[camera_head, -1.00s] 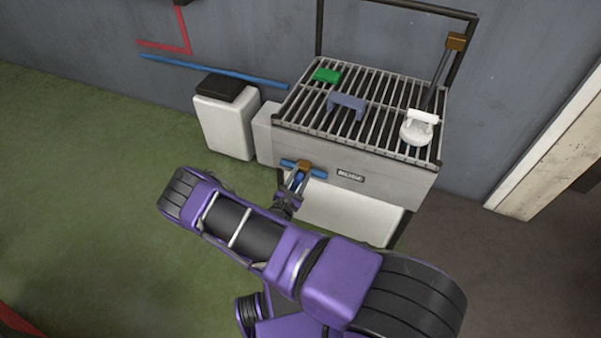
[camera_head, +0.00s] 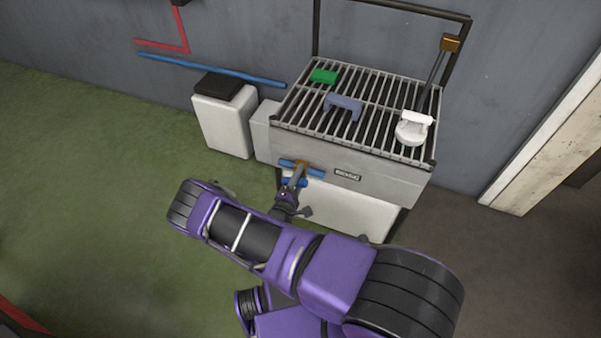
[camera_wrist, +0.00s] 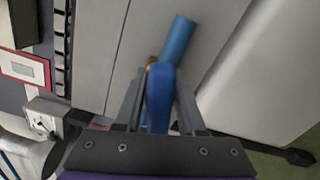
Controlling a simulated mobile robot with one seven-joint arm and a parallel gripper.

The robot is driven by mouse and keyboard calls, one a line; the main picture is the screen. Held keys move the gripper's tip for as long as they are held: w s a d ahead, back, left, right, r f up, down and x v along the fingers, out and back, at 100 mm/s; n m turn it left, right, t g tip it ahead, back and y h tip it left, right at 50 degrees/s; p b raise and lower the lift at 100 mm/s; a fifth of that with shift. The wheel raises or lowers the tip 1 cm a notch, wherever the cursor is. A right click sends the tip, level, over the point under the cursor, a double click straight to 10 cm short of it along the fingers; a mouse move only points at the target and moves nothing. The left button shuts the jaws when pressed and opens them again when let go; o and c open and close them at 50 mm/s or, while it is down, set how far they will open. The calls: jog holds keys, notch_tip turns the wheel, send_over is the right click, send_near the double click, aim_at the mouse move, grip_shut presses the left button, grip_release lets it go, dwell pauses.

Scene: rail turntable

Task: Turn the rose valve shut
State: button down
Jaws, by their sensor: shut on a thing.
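The valve sits on the front face of a grey grated bench, with a blue pipe (camera_head: 314,172), a brass-brown body (camera_head: 301,166) and a blue handle (camera_wrist: 158,98). I take this to be the rose valve; no readable label marks it. My gripper (camera_head: 298,174) is at the valve, its fingers shut on the blue handle. In the wrist view my gripper (camera_wrist: 158,100) has a finger on each side of the handle. There the blue pipe (camera_wrist: 178,40) slants up to the right behind the handle, at a modest angle to it. The fingers hide most of the brass body.
On the bench grating (camera_head: 375,122) lie a green block (camera_head: 324,76), a grey-blue handle-shaped piece (camera_head: 343,105) and a white round fitting (camera_head: 412,131). A white bin (camera_head: 225,125) with a black lid stands left. The green floor at left is clear.

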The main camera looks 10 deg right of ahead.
jog(key=shift+a+f+m+p, duration=0.15)
jog(key=shift+m+p, duration=0.3)
jog(key=shift+m, duration=1.15)
jog(key=c, duration=0.7)
grip_release()
